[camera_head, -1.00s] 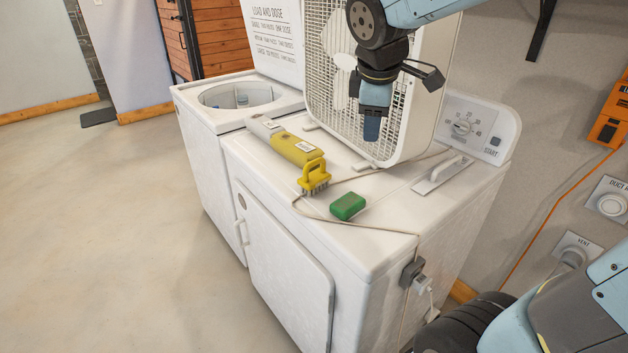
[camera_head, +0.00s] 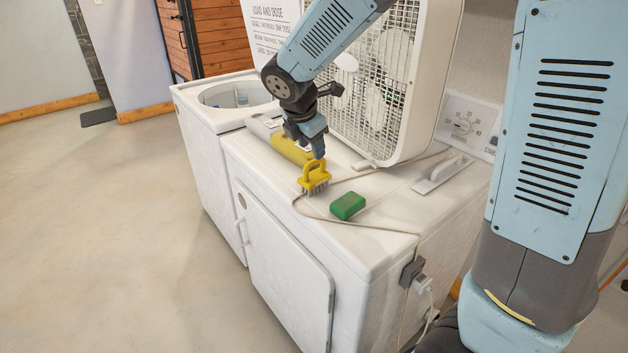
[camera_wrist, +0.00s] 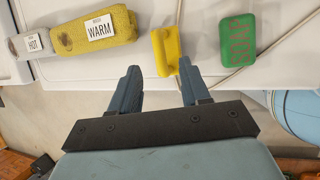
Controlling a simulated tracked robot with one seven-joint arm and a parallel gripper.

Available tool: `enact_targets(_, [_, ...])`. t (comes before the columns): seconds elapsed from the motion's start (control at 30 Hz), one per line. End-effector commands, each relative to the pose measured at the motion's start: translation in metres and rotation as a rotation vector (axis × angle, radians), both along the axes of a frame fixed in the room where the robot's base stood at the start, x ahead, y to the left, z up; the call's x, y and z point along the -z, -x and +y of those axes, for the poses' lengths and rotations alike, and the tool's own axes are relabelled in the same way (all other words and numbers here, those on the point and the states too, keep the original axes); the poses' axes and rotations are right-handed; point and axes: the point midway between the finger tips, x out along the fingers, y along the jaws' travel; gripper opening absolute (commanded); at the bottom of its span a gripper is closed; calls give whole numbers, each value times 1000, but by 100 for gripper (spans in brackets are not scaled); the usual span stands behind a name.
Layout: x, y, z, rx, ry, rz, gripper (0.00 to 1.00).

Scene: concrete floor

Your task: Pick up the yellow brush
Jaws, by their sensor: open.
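The yellow brush (camera_head: 314,179) stands bristles down on the white dryer top, near its front edge, with its loop handle upward. In the wrist view the yellow brush (camera_wrist: 166,52) lies just beyond the fingertips, between their lines but closer to the right finger. My gripper (camera_head: 319,154) is just above and behind the brush handle. In the wrist view my gripper (camera_wrist: 158,72) has its two blue fingers apart with nothing between them. Whether a finger touches the handle I cannot tell.
A green soap block (camera_head: 347,206) lies right of the brush. A box fan (camera_head: 385,90) stands behind. A thin cord crosses the dryer top (camera_head: 380,255).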

Motion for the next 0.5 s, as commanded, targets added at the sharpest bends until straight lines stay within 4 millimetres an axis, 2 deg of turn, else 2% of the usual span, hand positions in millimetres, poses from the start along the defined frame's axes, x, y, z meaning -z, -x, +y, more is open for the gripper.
enact_targets(0.1, [14,-5,-3,-1,2,2,46])
enact_targets(0.37, [28,-11,-5,0,1,1,46])
enact_targets(0.5, [46,-17,-7,0,1,2,46])
